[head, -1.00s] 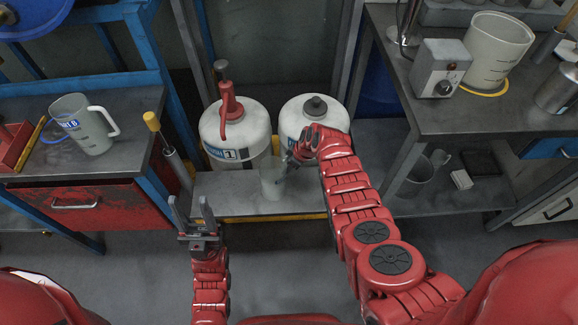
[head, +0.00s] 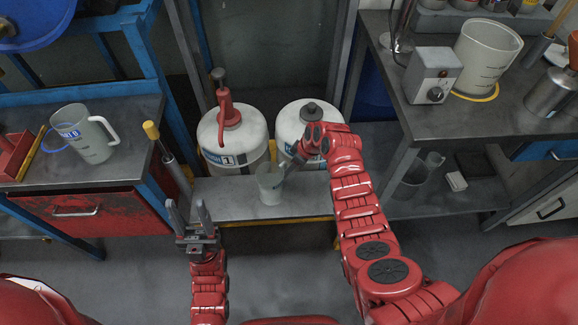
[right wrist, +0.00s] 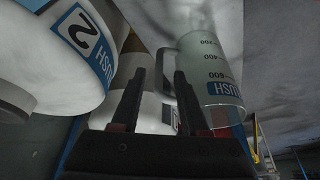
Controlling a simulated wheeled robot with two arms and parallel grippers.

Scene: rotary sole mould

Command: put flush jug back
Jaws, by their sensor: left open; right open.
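The flush jug (head: 270,187), a small translucent measuring jug, stands on the low grey shelf in front of the two white canisters. In the right wrist view the jug (right wrist: 212,65) appears upside down, with a blue label and its handle (right wrist: 163,72) towards the fingers. My right gripper (head: 292,168) is open beside the jug, on its right in the head view. In the right wrist view the handle shows between the open fingers (right wrist: 160,100), and I cannot tell whether they touch it. My left gripper (head: 191,222) is open and empty, left of the shelf.
White canisters marked 1 (head: 233,138) and 2 (right wrist: 75,45) stand behind the jug. Another jug (head: 84,134) stands on the left bench (head: 70,182). The right bench (head: 470,115) holds a control box (head: 432,76) and a large beaker (head: 486,58). A yellow-topped rod (head: 165,148) leans near the shelf.

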